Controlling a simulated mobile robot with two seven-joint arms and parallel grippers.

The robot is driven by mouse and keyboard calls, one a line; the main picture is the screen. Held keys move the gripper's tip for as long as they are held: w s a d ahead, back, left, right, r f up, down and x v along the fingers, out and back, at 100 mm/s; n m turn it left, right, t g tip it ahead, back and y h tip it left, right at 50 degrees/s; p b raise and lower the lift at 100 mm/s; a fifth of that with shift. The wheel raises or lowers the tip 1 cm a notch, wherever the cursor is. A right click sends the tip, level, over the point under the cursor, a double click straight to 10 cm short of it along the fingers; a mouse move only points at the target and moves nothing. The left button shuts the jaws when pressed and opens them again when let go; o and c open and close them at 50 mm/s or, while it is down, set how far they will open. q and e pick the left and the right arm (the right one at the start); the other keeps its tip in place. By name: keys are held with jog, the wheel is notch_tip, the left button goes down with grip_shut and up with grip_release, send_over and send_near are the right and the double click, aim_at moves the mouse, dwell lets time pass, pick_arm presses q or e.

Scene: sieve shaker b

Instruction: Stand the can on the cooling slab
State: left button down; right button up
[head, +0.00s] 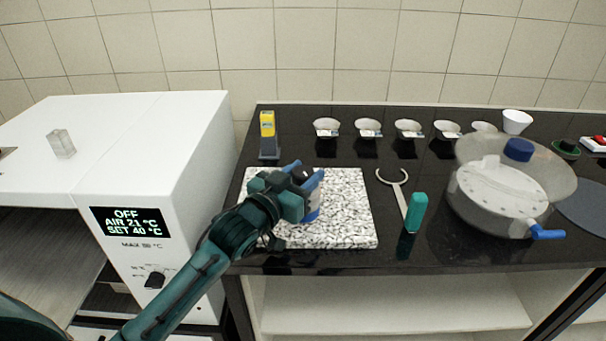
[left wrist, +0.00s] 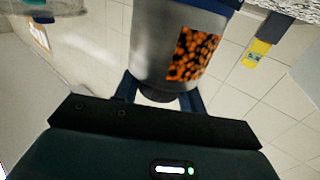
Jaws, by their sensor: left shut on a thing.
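The cooling slab (head: 345,195) is a white and black speckled square on the dark bench. My left gripper (head: 308,184) is over the slab, with its blue fingers shut on the can. The can is mostly hidden behind the gripper in the head view; a bit of its pale side and blue end (head: 313,215) shows low, close to the slab. In the left wrist view the can (left wrist: 155,50) is grey metal with an orange-and-black label and a blue end towards the slab's edge (left wrist: 293,8). I cannot tell whether it touches the slab. My right gripper is not in view.
A yellow-and-grey device (head: 267,135) stands behind the slab. A green-handled hook tool (head: 414,212) lies to its right, then a clear-lidded pot (head: 500,195). Several small bowls (head: 368,128) line the back. A white oven (head: 160,150) stands left.

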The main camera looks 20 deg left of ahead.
pick_arm(q)
jog(key=shift+r, duration=0.15)
jog(key=c, duration=0.8)
grip_release()
jog(key=shift+f, duration=0.2)
jog(key=shift+c, duration=0.2)
jog(key=shift+r, duration=0.2)
jog(key=b+v, duration=0.1)
jog(key=v, duration=1.1)
jog(key=shift+s, duration=0.15)
